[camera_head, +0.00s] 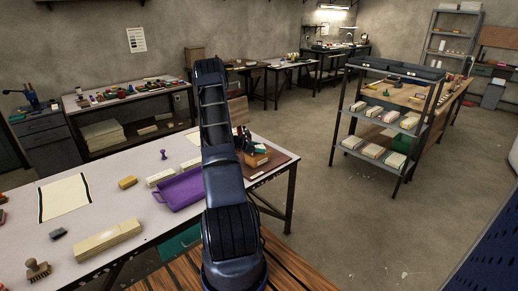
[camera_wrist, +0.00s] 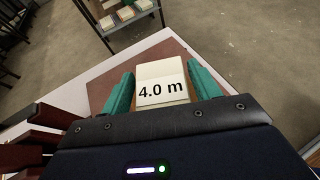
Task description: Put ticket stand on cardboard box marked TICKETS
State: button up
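My gripper (camera_wrist: 161,68) shows two teal fingers spread apart in the wrist view. Between them is a cream block or card marked "4.0 m" (camera_wrist: 163,70), with a brown part under it. Its sides come very near the fingers; whether they touch it I cannot tell. A tan-orange block (camera_head: 257,159) stands on the brown mat (camera_head: 280,164) at the table's right end. I can read no TICKETS marking in either view, and I cannot tell which thing is the ticket stand.
The white table (camera_head: 120,208) holds a purple tray (camera_head: 180,190), a long cream block (camera_head: 107,240), a yellow block (camera_head: 128,182), a striped sheet (camera_head: 64,198) and a brush (camera_head: 38,269). A metal shelf (camera_head: 385,112) stands at the right, with open floor before it.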

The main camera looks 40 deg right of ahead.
jog(key=shift+o, duration=0.6)
jog(key=shift+r, duration=0.2)
jog(key=v, duration=1.2)
jog(key=s+a+r+m+t+y, duration=0.25)
jog(key=s+a+r+m, duration=0.2)
jog(key=a+r, duration=0.8)
jog(key=s+a+r+m+t+y, duration=0.1)
jog(key=s+a+r+m+y, duration=0.4)
jog(key=a+r, duration=0.7)
jog(key=s+a+r+m+t+y, duration=0.2)
jog(key=s+a+r+t, duration=0.1)
jog(key=s+a, duration=0.8)
jog(key=s+a+r+m+t+y, duration=0.2)
jog(key=s+a+r, duration=0.4)
jog(key=s+a, duration=0.6)
jog(key=shift+s+r+t+y, duration=0.25)
jog(key=shift+s+t+y, duration=0.25)
jog(key=shift+s, duration=0.25)
